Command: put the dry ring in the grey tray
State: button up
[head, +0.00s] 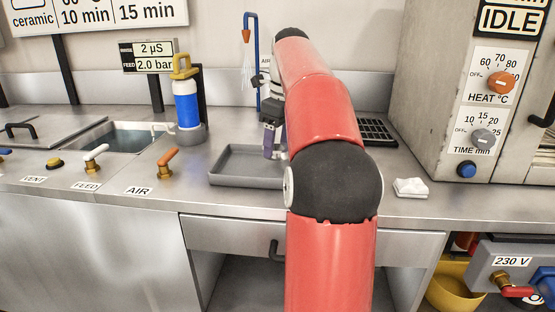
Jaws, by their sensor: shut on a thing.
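The grey tray (235,180) lies on the steel worktop, a shallow rectangular tray with a low rim. Its right part is hidden behind my red arm. My gripper (270,153) points down above the back right part of the tray, partly covered by my arm. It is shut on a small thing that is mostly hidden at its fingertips. I cannot make out its shape or tell whether it is the dry ring. No ring shows clearly elsewhere in view.
Left of the tray are an orange AIR tap (168,159), a blue cartridge (186,104) and a water-filled basin (124,138). A black grate (377,131) and a white folded cloth (411,187) lie to the right, beside an oven-like cabinet (440,80). A blue nozzle stand (250,50) rises behind.

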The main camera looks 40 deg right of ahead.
aim_at(276, 169)
notch_tip(276, 169, down, 3)
jog(key=shift+f+b, duration=0.15)
jog(key=shift+b, duration=0.4)
jog(key=shift+f+p, duration=0.4)
jog(key=shift+f, duration=0.05)
jog(key=o, duration=1.2)
